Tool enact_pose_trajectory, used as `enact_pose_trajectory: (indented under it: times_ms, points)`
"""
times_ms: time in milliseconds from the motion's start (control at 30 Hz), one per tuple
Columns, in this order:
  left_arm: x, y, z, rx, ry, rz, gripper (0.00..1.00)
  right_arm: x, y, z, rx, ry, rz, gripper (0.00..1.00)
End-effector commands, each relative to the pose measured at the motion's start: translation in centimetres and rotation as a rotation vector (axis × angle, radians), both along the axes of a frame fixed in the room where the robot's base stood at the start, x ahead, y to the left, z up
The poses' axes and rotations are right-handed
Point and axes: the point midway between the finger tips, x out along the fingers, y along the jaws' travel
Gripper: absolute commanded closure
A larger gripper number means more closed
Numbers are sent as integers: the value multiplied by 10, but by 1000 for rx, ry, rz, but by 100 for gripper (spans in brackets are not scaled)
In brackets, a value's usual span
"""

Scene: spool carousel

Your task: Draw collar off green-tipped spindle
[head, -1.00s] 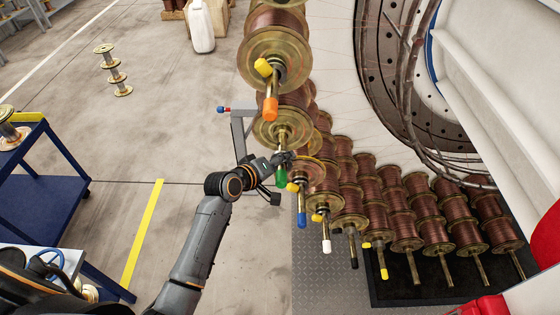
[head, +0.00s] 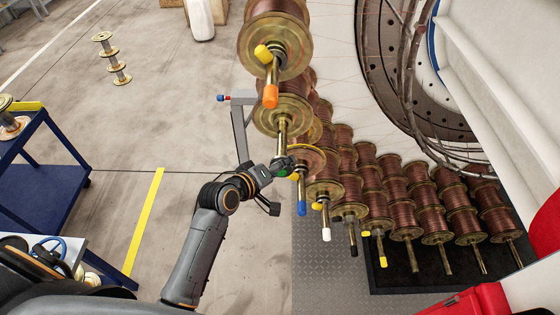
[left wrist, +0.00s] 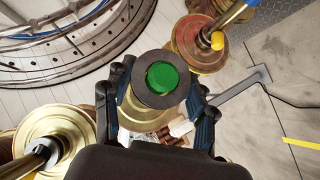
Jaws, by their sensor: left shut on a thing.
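The green-tipped spindle sticks out of a copper wire spool (head: 281,112). Its green tip (head: 283,174) is mostly covered by my left gripper (head: 286,166) in the head view. In the left wrist view the green tip (left wrist: 162,77) shows in the middle of a dark round collar (left wrist: 143,92). My left gripper's two fingers close on the collar from both sides. The collar is at the tip end, and I cannot tell whether it is clear of the spindle. My right gripper is not in view.
Neighbouring spindles have orange (head: 270,96), blue (head: 302,208) and white (head: 326,235) tips close by. A grey bracket (head: 240,130) stands just left of the green-tipped spindle. A blue cart (head: 50,190) is at the left.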

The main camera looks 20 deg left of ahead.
Motion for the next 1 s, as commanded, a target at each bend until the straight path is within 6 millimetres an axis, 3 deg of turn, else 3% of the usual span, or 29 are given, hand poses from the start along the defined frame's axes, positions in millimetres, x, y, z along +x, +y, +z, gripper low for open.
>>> enact_pose_trajectory:
  times_ms: [400, 833, 1000]
  points:
    - [-26, -8, 1, -1, -3, 0, 87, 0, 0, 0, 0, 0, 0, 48]
    - [-29, -9, 2, -1, -3, 0, 87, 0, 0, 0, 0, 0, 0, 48]
    - [-39, -12, 1, -2, -1, 0, 87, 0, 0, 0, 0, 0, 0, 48]
